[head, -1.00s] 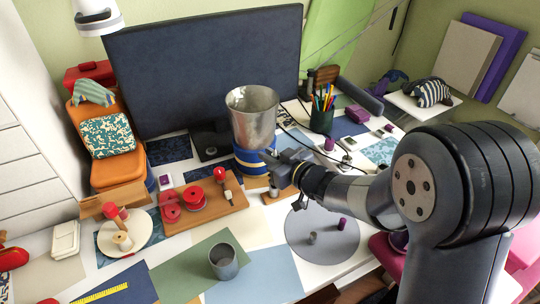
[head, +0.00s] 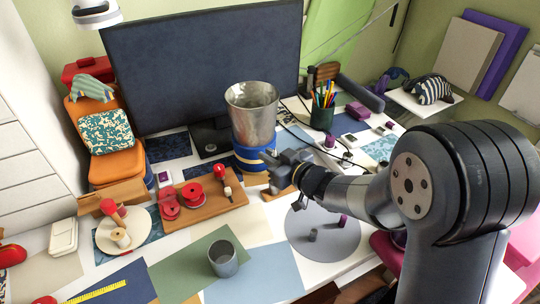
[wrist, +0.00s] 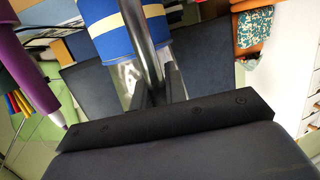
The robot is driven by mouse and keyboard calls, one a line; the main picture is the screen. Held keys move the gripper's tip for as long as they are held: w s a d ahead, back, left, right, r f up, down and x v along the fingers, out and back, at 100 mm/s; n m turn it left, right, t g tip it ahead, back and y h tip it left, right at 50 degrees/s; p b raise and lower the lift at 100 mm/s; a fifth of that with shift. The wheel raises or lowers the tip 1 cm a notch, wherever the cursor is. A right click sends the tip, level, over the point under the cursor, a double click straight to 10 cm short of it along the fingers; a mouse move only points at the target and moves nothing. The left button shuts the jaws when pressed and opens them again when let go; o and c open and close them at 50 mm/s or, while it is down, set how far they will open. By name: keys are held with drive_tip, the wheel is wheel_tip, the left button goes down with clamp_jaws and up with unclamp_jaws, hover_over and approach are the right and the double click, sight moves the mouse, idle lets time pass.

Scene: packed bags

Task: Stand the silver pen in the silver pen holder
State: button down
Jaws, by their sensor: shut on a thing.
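My gripper (head: 278,160) is in front of the blue can in the head view. In the wrist view my gripper (wrist: 160,88) is shut on a slim dark-silver rod, the silver pen (wrist: 143,42), which extends up past the blue can. The pen is hard to make out in the head view. A grey metal cup (head: 223,262), which looks like the silver pen holder, stands upright on the front of the desk, left of and nearer than my gripper. Its opening faces up and no pen shows in it.
A large silver bucket (head: 252,125) sits on the blue can (head: 248,160) right behind my gripper. A dark monitor (head: 200,65) stands behind. A wooden board (head: 212,211) with red spools lies left. Flat paper surrounds the grey cup.

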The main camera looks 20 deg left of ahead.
drive_tip(key=shift+f+b, duration=1.4)
drive_tip(key=shift+f, duration=0.35)
drive_tip(key=c, duration=1.4)
unclamp_jaws()
drive_tip(key=shift+o, duration=0.2)
drive_tip(key=shift+r, duration=0.1)
wheel_tip(320, 180, up, 10)
drive_tip(key=p, duration=0.3)
